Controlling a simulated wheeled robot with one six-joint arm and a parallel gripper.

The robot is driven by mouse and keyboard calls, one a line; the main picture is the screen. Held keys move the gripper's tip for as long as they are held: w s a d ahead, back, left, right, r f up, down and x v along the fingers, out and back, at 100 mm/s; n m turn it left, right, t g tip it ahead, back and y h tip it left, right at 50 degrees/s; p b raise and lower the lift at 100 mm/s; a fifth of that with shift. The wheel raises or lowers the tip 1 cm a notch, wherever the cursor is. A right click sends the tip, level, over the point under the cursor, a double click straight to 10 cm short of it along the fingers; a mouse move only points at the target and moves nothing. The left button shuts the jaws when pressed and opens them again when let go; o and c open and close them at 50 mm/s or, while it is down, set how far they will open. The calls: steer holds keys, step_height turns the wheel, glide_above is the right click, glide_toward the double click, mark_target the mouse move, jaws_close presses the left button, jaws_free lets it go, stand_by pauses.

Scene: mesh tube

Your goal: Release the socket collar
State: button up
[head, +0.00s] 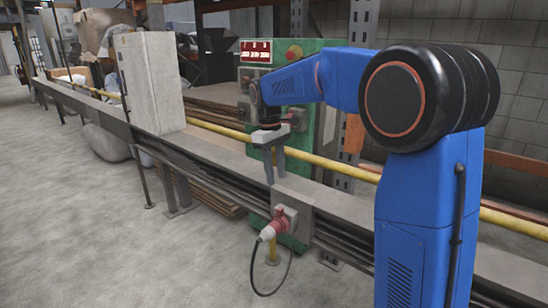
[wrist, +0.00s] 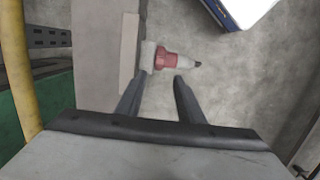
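The socket (head: 284,217) is a grey box on the side of the long rail, with a red and white plug and collar (head: 270,231) on its front. A black cable hangs from the plug in a loop. My gripper (head: 277,182) is above the socket, pointing down, with its fingers apart and nothing between them. In the wrist view the red collar (wrist: 168,61) lies just beyond my open fingertips (wrist: 155,77), with the grey socket on its left and the pale plug end on its right. The fingers appear apart from the collar.
The long grey rail (head: 230,148) runs across the scene, with a yellow pipe (head: 222,130) along it. A tall grey cabinet (head: 150,80) stands at the left of the rail. A green control panel (head: 285,60) with a red button stands behind. The concrete floor (head: 90,230) in front is clear.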

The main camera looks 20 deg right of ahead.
steer(key=shift+w+a+r, duration=0.1)
steer(key=shift+w+r, duration=0.05)
steer(key=shift+r, duration=1.25)
steer(key=shift+w+a+r, duration=0.1)
steer(key=shift+w+r, duration=0.05)
steer(key=shift+r, duration=1.2)
steer(key=s+d+f+m+t, duration=0.1)
steer(key=s+d+m+t, duration=0.15)
steer(key=s, duration=0.75)
steer(key=s+d+m+t, duration=0.1)
steer(key=s+d, duration=0.3)
steer(key=s, duration=0.6)
steer(key=s+d+f+m+t, duration=0.1)
steer(key=s+f+m, duration=0.1)
steer(key=s+f, duration=0.3)
steer(key=s+d+f+m+t, duration=0.1)
steer(key=s+f, duration=0.5)
steer(key=s, duration=0.5)
steer(key=shift+s+f+m+y, duration=0.2)
steer(key=shift+s+m+y, duration=0.1)
steer(key=shift+m+y, duration=0.1)
